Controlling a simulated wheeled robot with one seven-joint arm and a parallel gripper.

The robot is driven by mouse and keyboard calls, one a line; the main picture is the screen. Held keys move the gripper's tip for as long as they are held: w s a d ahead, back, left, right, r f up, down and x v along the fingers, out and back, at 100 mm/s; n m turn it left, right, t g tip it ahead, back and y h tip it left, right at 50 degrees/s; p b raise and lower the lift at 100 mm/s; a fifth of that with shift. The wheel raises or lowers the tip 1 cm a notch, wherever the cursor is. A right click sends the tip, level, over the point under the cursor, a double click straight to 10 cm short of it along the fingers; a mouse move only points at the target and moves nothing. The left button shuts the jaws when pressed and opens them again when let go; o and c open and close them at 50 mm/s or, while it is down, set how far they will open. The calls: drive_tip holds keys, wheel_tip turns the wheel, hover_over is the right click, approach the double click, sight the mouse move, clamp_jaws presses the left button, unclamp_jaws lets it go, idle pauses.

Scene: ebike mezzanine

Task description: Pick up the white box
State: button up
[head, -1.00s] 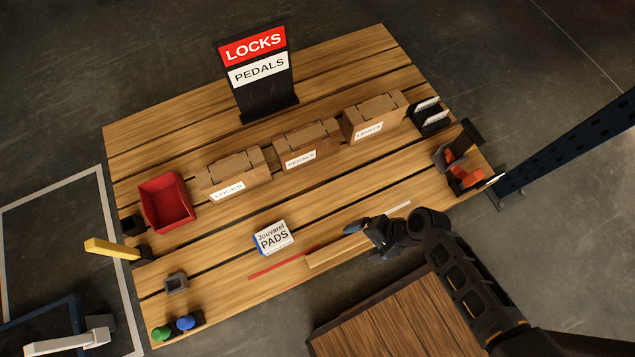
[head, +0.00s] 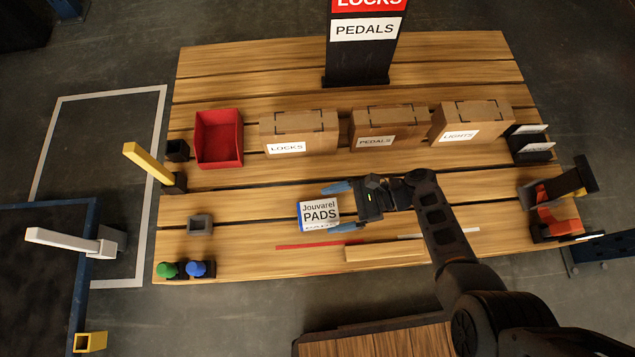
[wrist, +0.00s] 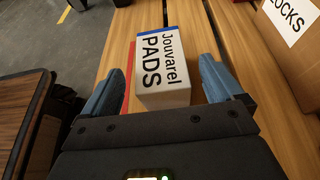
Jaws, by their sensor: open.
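The white box (head: 319,214), printed "Jouvarel PADS" with a blue edge, sits on the slatted wooden table (head: 240,262). My gripper (head: 338,207) is open, its blue fingers on either side of the box in the head view. In the wrist view the white box (wrist: 163,70) lies ahead, between and a little beyond the two blue fingertips (wrist: 157,85). The fingers look apart from the box, with a gap on each side. The gripper holds nothing.
Cardboard boxes marked LOCKS (head: 300,132), PEDALS (head: 388,128) and LIGHTS (head: 470,122) stand behind. A red bin (head: 219,139) is back left. A red strip (head: 320,245) and a wooden bar (head: 385,253) lie in front. A grey square holder (head: 200,225) is left.

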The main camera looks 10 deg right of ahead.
sight(318, 213)
drive_tip(key=b+x, duration=0.1)
drive_tip(key=x, duration=0.1)
drive_tip(key=b+x, duration=0.1)
drive_tip(key=x, duration=0.1)
drive_tip(key=shift+a+f, duration=0.1)
drive_tip(key=shift+f, duration=0.35)
drive_tip(key=shift+a, duration=0.3)
drive_tip(key=shift+w, duration=0.1)
drive_tip(key=c, duration=1.2)
drive_tip(key=shift+r, duration=0.1)
